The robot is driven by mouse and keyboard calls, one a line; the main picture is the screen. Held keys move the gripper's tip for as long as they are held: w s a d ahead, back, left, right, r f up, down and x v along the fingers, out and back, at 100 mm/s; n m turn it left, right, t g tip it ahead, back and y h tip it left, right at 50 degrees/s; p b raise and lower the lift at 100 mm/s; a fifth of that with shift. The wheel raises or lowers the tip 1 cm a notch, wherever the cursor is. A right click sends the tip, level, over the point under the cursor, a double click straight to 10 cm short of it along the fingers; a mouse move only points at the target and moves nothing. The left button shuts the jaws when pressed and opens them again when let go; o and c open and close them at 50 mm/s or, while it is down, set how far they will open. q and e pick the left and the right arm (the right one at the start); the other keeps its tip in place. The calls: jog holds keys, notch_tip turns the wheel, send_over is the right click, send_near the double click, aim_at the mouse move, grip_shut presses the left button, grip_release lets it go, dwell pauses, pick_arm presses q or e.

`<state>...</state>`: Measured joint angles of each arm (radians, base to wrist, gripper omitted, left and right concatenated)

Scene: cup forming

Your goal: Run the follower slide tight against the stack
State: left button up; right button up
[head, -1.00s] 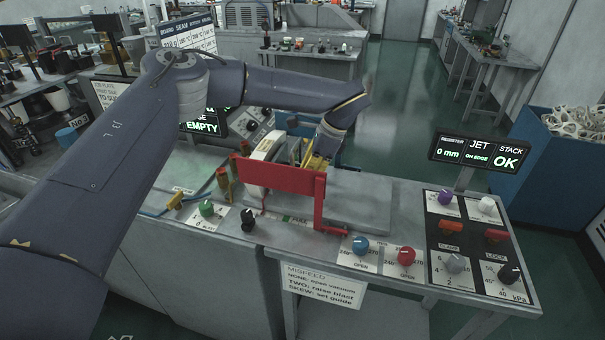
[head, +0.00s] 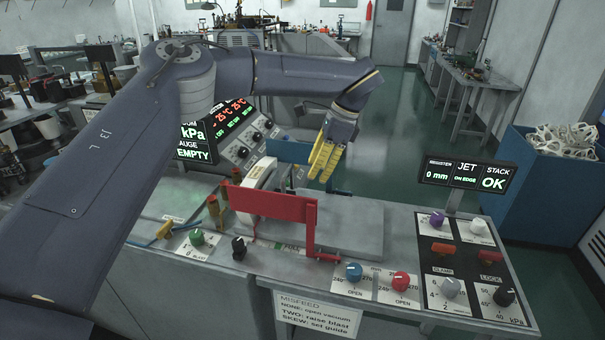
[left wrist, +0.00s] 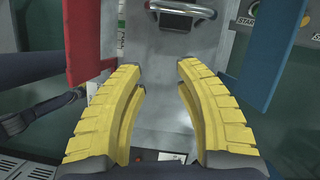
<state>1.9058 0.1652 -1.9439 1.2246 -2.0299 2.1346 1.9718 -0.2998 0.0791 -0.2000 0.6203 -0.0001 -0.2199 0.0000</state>
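My left gripper (head: 322,172) hangs open and empty behind and right of the red plate (head: 272,204), its yellow fingers pointing down. In the left wrist view, a clear gap lies between its fingertips (left wrist: 160,78) over a grey surface. A dark bar with a metal frame (left wrist: 182,14) lies beyond the fingertips; I cannot tell whether it is the follower slide. A white curved piece (head: 262,174), perhaps the stack, stands partly hidden behind the red plate, with the blue plate (head: 287,151) farther back. Contact between slide and stack cannot be seen. My right gripper is out of view.
A control panel (head: 429,260) with knobs and red switches is at the bench's right. A display (head: 466,174) above it reads STACK OK. Blue and red knobs line the front edge. The grey bench top (head: 362,225) right of the red plate is clear.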

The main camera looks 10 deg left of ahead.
pick_arm(q)
jog(key=w+a+r+h, duration=0.1)
jog(key=a+r+h, duration=0.1)
jog(key=a+r, duration=0.1)
notch_tip(320, 180, up, 11)
jog(key=m+h, duration=0.4)
jog(key=m, duration=1.7)
send_over(287, 170)
jog(key=a, duration=0.3)
jog(key=d+f, duration=0.1)
jog(key=f, duration=0.4)
jog(key=d+f, duration=0.1)
jog(key=f, duration=1)
jog(key=shift+d+f, duration=0.1)
jog(key=shift+d, duration=0.3)
jog(key=shift+c, duration=0.3)
grip_shut()
